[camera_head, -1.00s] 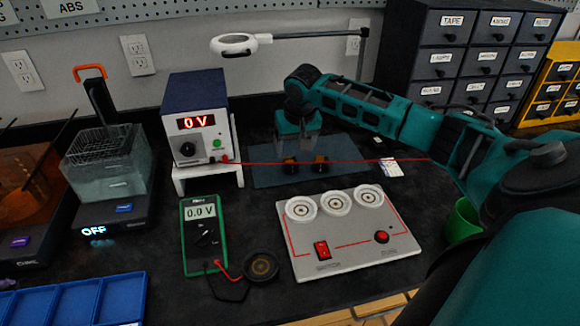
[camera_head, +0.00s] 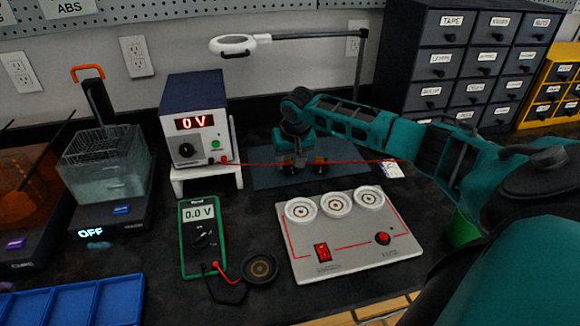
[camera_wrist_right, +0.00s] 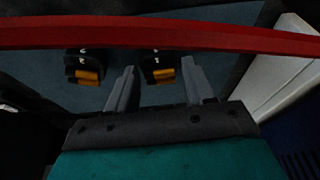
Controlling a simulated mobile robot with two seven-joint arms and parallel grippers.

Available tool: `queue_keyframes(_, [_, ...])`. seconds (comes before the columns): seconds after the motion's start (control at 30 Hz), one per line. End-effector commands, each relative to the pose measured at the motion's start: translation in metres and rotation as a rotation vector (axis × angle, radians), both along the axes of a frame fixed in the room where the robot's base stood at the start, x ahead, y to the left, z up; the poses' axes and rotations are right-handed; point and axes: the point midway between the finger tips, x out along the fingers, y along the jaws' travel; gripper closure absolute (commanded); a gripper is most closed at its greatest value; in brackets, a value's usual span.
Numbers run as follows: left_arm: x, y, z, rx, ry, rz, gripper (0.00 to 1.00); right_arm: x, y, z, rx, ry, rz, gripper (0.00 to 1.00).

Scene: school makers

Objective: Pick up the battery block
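Two small dark blocks with orange parts, which look like battery blocks, sit on the blue-grey mat (camera_head: 262,178). In the head view one is the left block (camera_head: 288,169) and the other the right block (camera_head: 320,166). My right gripper (camera_head: 300,157) is low over them, partly hiding them. In the right wrist view my open right gripper (camera_wrist_right: 159,84) has one block (camera_wrist_right: 160,68) in line between its fingers, slightly beyond the tips. The other block (camera_wrist_right: 85,68) lies outside the left finger. I cannot tell whether any finger touches a block. My left gripper is out of view.
A red line (camera_head: 255,163), perhaps a lead, crosses in front of the blocks. It spans the wrist view (camera_wrist_right: 160,35). The power supply (camera_head: 195,120) stands left on a white stand (camera_head: 207,180). The switch panel (camera_head: 350,238) and multimeter (camera_head: 203,240) lie nearer.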

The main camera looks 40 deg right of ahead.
Motion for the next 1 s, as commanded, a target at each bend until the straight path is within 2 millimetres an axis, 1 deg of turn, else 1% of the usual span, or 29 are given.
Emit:
queue_keyframes(0.03, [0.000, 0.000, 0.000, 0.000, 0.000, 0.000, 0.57, 0.000, 0.000, 0.000, 0.000, 0.000, 0.000, 0.53])
queue_keyframes(0.3, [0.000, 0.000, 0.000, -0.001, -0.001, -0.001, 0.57, 0.000, 0.000, 0.000, 0.000, 0.000, 0.000, 0.79])
queue_keyframes(0.4, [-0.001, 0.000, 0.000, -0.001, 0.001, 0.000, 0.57, 0.000, 0.000, 0.000, 0.000, 0.000, 0.000, 0.87])
queue_keyframes(0.67, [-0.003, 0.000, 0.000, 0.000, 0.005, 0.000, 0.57, 0.000, 0.000, 0.003, 0.000, -0.001, 0.000, 0.87])
queue_keyframes(0.77, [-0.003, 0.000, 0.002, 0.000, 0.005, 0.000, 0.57, 0.001, -0.001, 0.014, 0.001, -0.004, 0.000, 0.87])
queue_keyframes(0.87, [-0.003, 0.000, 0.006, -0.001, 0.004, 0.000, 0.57, 0.001, -0.001, 0.034, 0.000, -0.005, 0.000, 0.87])
queue_keyframes(1.0, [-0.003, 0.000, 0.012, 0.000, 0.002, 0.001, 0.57, 0.001, 0.000, 0.072, 0.001, -0.006, 0.000, 0.87])
